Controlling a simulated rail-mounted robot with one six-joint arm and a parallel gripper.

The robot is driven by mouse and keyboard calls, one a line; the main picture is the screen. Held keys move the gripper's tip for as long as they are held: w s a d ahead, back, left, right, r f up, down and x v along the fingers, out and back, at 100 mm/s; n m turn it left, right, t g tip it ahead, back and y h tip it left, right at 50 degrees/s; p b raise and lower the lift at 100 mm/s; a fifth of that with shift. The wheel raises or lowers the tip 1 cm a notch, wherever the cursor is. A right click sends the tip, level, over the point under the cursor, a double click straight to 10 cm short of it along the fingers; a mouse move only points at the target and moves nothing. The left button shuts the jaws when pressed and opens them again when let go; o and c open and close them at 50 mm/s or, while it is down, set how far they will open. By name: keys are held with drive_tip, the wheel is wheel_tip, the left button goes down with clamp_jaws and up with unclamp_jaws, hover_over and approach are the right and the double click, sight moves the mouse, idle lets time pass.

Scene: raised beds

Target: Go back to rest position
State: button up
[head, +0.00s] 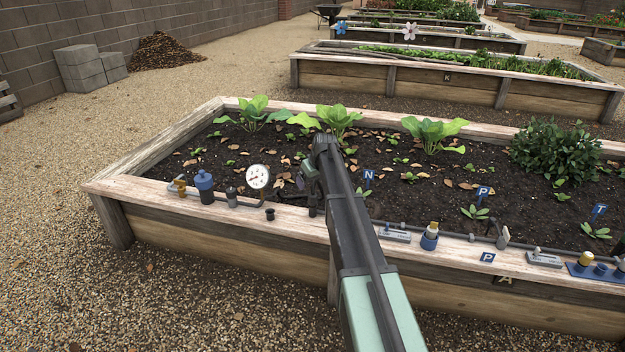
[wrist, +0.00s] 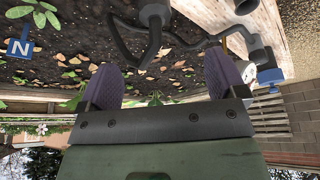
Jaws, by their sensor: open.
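My arm reaches out over the near raised bed (head: 225,240) in the head view. My gripper (wrist: 160,85) shows in the wrist view with its two purple-grey finger pads well apart and nothing between them. In the head view my gripper is mostly hidden by my own arm, near the dial gauge. The wrist view is turned over, with soil and a dark hose or pipe (wrist: 145,45) close to the fingers. I cannot tell whether the pipe touches a finger.
A dial gauge (head: 258,177), a blue fitting (head: 205,186) and small valves line the bed's near rim. A blue N marker (head: 368,178) and P marker (head: 482,193) stand in the soil. Leafy plants (head: 434,132) grow behind. Gravel (head: 60,270) at left is clear.

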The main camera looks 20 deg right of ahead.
drive_tip(key=s+a+m+g, duration=0.1)
drive_tip(key=s+a, duration=0.6)
drive_tip(key=s, duration=0.6)
drive_tip(key=s+a+f+m+g, duration=0.1)
drive_tip(key=s+a+g, duration=0.1)
drive_tip(key=s+a, duration=0.85)
drive_tip(key=s+a+g, duration=0.1)
drive_tip(key=s+a, duration=0.4)
drive_tip(key=s, duration=1)
wheel_tip(320, 180, up, 36)
drive_tip(key=a+p, duration=0.1)
drive_tip(key=p, duration=3.5)
drive_tip(key=shift+a+r+h+p, duration=0.15)
drive_tip(key=shift+a+h+p, duration=0.15)
drive_tip(key=shift+a, duration=0.05)
